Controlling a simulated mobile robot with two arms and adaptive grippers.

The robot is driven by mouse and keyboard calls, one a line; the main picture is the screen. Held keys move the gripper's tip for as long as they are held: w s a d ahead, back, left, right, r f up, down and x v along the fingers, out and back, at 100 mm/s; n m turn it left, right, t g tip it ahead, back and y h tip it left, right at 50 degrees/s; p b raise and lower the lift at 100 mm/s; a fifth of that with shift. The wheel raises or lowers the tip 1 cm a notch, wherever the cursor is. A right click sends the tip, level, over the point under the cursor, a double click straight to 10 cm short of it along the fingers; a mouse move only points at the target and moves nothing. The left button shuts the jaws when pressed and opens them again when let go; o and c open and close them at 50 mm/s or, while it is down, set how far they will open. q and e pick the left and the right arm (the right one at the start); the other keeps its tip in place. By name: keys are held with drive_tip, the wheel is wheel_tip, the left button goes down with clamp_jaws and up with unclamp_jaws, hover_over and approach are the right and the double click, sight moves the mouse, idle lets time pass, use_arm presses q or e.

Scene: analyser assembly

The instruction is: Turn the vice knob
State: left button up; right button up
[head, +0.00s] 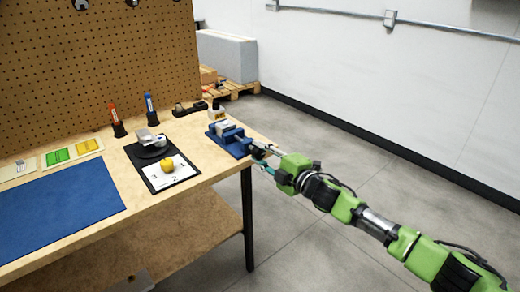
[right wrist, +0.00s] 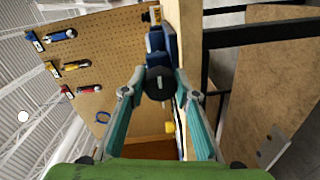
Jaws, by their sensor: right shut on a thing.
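The blue vice (head: 230,138) sits at the right end of the wooden workbench. Its dark round knob (right wrist: 159,83) faces the camera in the right wrist view, with the blue vice body (right wrist: 157,42) behind it. My right gripper (head: 264,158) reaches the vice from the right in the head view. In the right wrist view its two teal fingers (right wrist: 158,88) lie on either side of the knob and are shut on it. The knob itself is mostly hidden by the fingers in the head view. My left gripper is not in view.
The bench (head: 200,187) also holds a black board (head: 183,176) with a yellow object (head: 167,164), a small grey device (head: 151,141), orange and blue markers in stands, and a blue mat (head: 60,210). A pegboard (head: 95,70) stands behind. Open floor lies right of the bench.

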drive_tip(key=shift+f+n+p, duration=0.1)
drive_tip(key=shift+n+p, duration=0.2)
drive_tip(key=shift+n, duration=0.9)
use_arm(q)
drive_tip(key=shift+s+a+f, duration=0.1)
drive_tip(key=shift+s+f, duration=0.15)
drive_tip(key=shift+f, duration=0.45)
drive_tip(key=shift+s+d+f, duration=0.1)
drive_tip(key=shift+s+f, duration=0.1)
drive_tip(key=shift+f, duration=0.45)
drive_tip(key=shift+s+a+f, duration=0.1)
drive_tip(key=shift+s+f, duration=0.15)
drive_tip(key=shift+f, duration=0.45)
use_arm(e)
drive_tip(key=shift+n, duration=1)
drive_tip(key=o, duration=1)
drive_tip(key=shift+o, duration=0.5)
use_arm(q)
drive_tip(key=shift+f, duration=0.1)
use_arm(e)
drive_tip(key=shift+s, duration=0.1)
drive_tip(key=v, duration=1.2)
